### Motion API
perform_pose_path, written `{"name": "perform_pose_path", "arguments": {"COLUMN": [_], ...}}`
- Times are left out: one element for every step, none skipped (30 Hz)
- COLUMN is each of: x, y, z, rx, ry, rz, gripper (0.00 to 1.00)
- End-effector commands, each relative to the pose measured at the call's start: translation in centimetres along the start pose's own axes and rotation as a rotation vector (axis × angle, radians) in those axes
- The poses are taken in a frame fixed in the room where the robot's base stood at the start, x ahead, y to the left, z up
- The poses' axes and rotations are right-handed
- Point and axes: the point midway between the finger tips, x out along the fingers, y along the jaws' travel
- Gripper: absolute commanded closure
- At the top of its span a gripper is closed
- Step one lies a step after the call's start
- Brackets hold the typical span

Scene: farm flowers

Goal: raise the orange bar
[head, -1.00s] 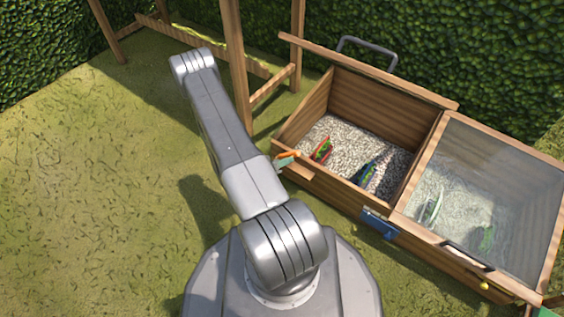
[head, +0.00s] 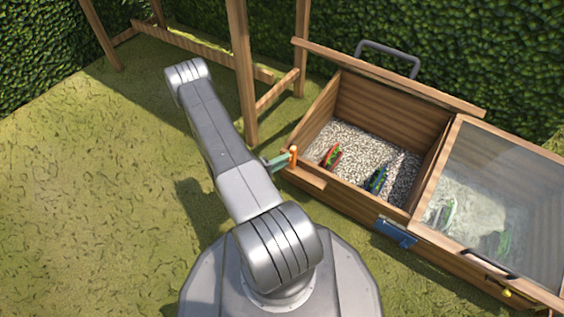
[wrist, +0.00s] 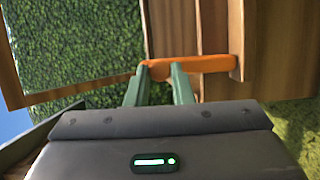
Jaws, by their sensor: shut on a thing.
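The orange bar (head: 294,155) stands nearly upright at the near left corner of the wooden box (head: 306,178) in the head view. In the wrist view the orange bar (wrist: 212,63) runs sideways from a wooden board on the right to between my green fingertips. My gripper (wrist: 159,70) is shut on the bar's left end there. In the head view the green fingers of my gripper (head: 279,162) reach the bar from the left, and my arm hides the rest of the gripper.
The box's left compartment is open, with gravel (head: 345,145) and small colored items inside. A glass lid (head: 500,185) covers the right one. A blue latch (head: 396,232) is on the front. A wooden post (head: 243,75) stands behind my arm. Grass on the left is clear.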

Motion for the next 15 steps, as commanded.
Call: {"name": "perform_pose_path", "arguments": {"x": [-0.05, -0.06, -0.06, -0.07, -0.07, -0.07, -0.08, -0.08, -0.08, -0.08, -0.08, -0.08, -0.08, -0.08, -0.09], "y": [-0.13, -0.13, -0.12, -0.12, -0.11, -0.11, -0.10, -0.10, -0.10, -0.10, -0.10, -0.09, -0.10, -0.10, -0.10], "z": [0.03, 0.02, 0.01, 0.01, 0.00, -0.01, -0.02, -0.03, -0.03, -0.04, -0.04, -0.05, -0.06, -0.06, -0.07], "rx": [-0.010, -0.016, -0.022, -0.025, -0.028, -0.030, -0.031, -0.032, -0.033, -0.033, -0.032, -0.032, -0.032, -0.032, -0.031], "ry": [0.000, 0.000, 0.000, 0.000, 0.000, 0.000, 0.000, 0.000, 0.000, 0.001, 0.001, 0.001, 0.001, 0.001, 0.001], "rz": [0.003, 0.005, 0.007, 0.009, 0.010, 0.011, 0.011, 0.012, 0.012, 0.012, 0.012, 0.012, 0.012, 0.012, 0.012], "gripper": [1.00, 1.00, 1.00, 1.00, 1.00, 1.00, 1.00, 1.00, 1.00, 1.00, 1.00, 1.00, 1.00, 1.00, 1.00]}}
